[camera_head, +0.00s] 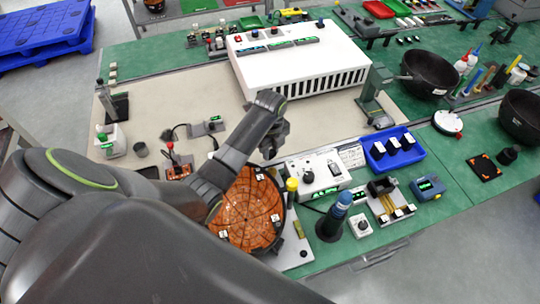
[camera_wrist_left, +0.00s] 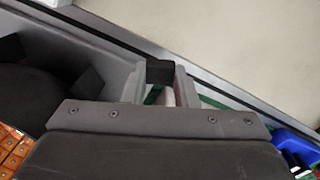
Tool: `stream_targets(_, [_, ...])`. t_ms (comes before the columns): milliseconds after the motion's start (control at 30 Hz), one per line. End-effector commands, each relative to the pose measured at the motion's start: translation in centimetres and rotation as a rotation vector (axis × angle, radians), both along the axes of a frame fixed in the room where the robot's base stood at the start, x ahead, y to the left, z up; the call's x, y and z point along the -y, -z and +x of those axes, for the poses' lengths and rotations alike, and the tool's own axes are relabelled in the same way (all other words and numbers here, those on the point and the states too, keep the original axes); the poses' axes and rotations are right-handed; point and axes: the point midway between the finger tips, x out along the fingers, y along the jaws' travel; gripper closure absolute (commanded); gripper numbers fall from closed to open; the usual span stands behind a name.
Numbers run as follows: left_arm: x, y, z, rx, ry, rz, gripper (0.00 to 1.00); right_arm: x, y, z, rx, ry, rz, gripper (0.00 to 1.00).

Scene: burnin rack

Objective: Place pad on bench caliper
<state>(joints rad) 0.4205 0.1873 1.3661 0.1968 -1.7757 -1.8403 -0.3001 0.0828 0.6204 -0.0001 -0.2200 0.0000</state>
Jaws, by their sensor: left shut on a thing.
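The head view hides the pad behind my wrist. I cannot clearly identify the bench caliper; a fixture with a dark clamp and tan rails (camera_head: 388,200) stands right of the gripper on the green bench, apart from it. My right gripper is not in view.
A white box with displays (camera_head: 300,68) stands behind the gripper. The round copper plate (camera_head: 245,215) lies below my arm. The mat (camera_head: 165,90) has free room at left.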

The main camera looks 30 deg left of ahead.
Motion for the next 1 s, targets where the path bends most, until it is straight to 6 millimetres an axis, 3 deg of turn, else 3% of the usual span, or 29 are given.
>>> stream_targets(300, [0.0,3.6,-0.1,-0.003,0.0,-0.001,0.94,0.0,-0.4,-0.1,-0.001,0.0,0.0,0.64])
stream_targets(667, [0.0,4.0,-0.1,-0.002,-0.001,0.0,0.94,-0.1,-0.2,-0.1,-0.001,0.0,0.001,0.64])
stream_targets(700, [0.0,4.0,-0.1,-0.002,-0.001,0.0,0.73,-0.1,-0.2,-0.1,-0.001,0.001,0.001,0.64])
stream_targets(800, [0.0,3.9,-0.1,-0.002,-0.001,0.0,0.6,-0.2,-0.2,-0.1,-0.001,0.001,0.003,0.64])
stream_targets(867, [0.0,3.9,-0.1,-0.002,-0.001,0.0,0.52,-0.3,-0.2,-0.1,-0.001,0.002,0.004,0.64])
stream_targets(1000, [0.0,3.9,-0.1,-0.001,-0.001,-0.001,0.52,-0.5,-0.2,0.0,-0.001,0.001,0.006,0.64])
